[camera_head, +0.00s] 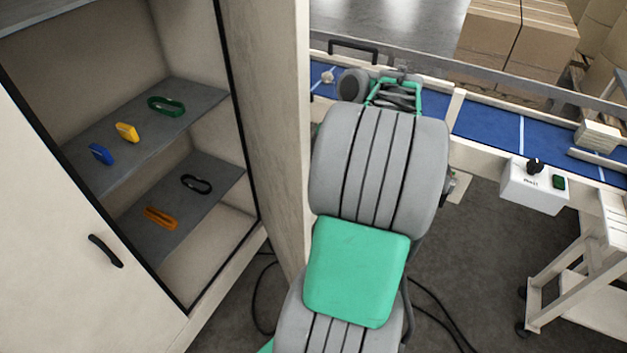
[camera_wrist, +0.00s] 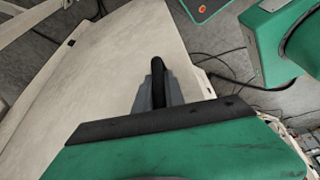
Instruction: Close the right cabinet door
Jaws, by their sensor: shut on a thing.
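The right cabinet door (camera_head: 268,110) stands open in the head view, a pale panel seen at a steep angle beside the open right half of the cabinet. In the wrist view its pale outer face (camera_wrist: 105,75) fills the middle. My gripper (camera_wrist: 158,92) has its grey fingers on either side of the black door handle (camera_wrist: 158,68), shut on it. In the head view my arm hides the gripper and that handle.
The left door (camera_head: 45,220), with a black handle (camera_head: 105,251), covers the cabinet's left side. Shelves (camera_head: 150,125) hold several small coloured parts. A blue conveyor (camera_head: 490,125) with a control box (camera_head: 535,187) runs behind my arm. Cables lie on the floor; a pale cart (camera_head: 585,265) stands right.

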